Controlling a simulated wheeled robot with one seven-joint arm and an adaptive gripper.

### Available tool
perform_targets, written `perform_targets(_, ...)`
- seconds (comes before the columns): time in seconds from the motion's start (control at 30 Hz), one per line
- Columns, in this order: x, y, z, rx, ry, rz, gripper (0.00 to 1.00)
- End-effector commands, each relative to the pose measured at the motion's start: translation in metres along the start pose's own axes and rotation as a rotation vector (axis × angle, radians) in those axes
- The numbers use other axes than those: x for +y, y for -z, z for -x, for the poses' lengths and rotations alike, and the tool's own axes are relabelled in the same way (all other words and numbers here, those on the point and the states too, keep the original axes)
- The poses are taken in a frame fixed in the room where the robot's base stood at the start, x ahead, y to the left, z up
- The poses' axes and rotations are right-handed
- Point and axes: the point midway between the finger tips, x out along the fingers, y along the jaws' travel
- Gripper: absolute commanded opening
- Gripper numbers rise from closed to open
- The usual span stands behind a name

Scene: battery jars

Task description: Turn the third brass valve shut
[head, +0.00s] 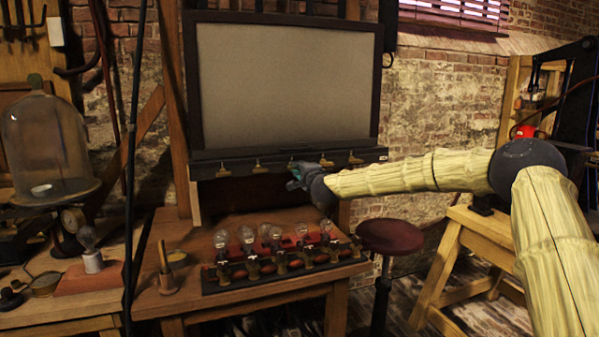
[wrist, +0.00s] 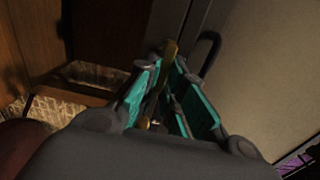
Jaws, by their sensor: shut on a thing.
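Several brass valves sit in a row on the dark rail (head: 240,157) under the large grey panel. From the left, the first valve (head: 223,172) and second valve (head: 257,167) show clear of my gripper, as do the fourth valve (head: 326,161) and fifth valve (head: 355,158). My gripper (head: 294,172) is at the third place in the row and hides most of that valve in the head view. In the wrist view, the third brass valve (wrist: 168,52) stands between the teal-padded fingers of my gripper (wrist: 170,82), which is shut on it. Its exact turn is hard to tell.
Glass bulbs (head: 246,236) stand on a dark base on the wooden table (head: 190,297) below the rail. A glass bell jar (head: 45,140) is at the left. A round dark red stool (head: 390,236) stands right of the table, below my arm.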

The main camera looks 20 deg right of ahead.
Motion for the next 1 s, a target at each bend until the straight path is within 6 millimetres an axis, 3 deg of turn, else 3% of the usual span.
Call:
perform_targets(0.3, 0.002, 0.002, 0.0, 0.003, -0.002, -0.003, 0.0)
perform_targets(0.33, 0.002, 0.002, 0.0, 0.003, -0.002, -0.003, 0.13)
perform_targets(0.43, 0.002, 0.002, 0.0, 0.002, -0.002, -0.002, 0.31)
perform_targets(0.77, 0.001, -0.001, 0.0, -0.001, -0.001, -0.001, 0.31)
perform_targets(1.0, 0.0, 0.0, 0.021, -0.002, -0.001, -0.001, 0.31)
